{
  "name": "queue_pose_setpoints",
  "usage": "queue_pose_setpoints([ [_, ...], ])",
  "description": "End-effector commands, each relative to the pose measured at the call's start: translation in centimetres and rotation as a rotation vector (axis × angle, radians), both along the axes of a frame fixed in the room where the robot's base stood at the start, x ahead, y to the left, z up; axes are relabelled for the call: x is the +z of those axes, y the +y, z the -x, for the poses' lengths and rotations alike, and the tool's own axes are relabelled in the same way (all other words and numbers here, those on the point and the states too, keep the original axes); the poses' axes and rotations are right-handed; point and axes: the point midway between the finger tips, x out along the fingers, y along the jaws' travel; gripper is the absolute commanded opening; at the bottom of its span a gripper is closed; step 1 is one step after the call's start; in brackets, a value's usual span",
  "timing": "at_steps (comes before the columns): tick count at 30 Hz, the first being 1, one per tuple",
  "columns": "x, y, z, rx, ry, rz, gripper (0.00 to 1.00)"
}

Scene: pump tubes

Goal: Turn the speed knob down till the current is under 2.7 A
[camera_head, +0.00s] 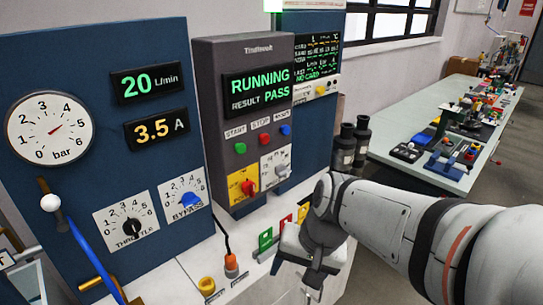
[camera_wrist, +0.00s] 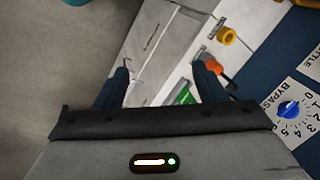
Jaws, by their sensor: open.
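The current display (camera_head: 157,128) on the left blue panel reads 3.5 A. No knob label that I can read says speed. A small knob (camera_head: 281,170) sits on a white dial plate on the grey test unit, its lettering too small to read. Other knobs are the black throttle knob (camera_head: 131,227) and the blue bypass knob (camera_head: 190,200); the bypass knob also shows in the wrist view (camera_wrist: 288,109). My gripper (camera_head: 303,267) is low at the bench's front edge, apart from the knobs. In the wrist view its two dark fingers (camera_wrist: 160,76) are spread and empty.
The display (camera_head: 256,88) reads RUNNING, RESULT PASS. Above the current, the flow display (camera_head: 150,84) reads 20 L/min. A blue lever (camera_head: 85,250) and an orange-topped plug (camera_head: 231,264) stand before the panel. Dark bottles (camera_head: 344,148) stand behind my arm.

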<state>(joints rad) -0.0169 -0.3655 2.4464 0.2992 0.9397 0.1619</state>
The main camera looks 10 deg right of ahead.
Motion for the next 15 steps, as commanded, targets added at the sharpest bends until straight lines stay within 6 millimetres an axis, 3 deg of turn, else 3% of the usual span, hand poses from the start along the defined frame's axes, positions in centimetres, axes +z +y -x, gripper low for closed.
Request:
queue_pose_setpoints([
  [4,-1.1,3.2,-4.1,-0.309,0.162,-0.331,0.65],
  [8,-1.0,4.7,-9.3,-0.588,0.290,-0.637,0.65],
  [11,-0.7,4.5,-14.1,-0.796,0.376,-0.877,0.65],
  [15,-0.6,1.7,-21.0,-1.067,0.469,-1.212,0.65],
])
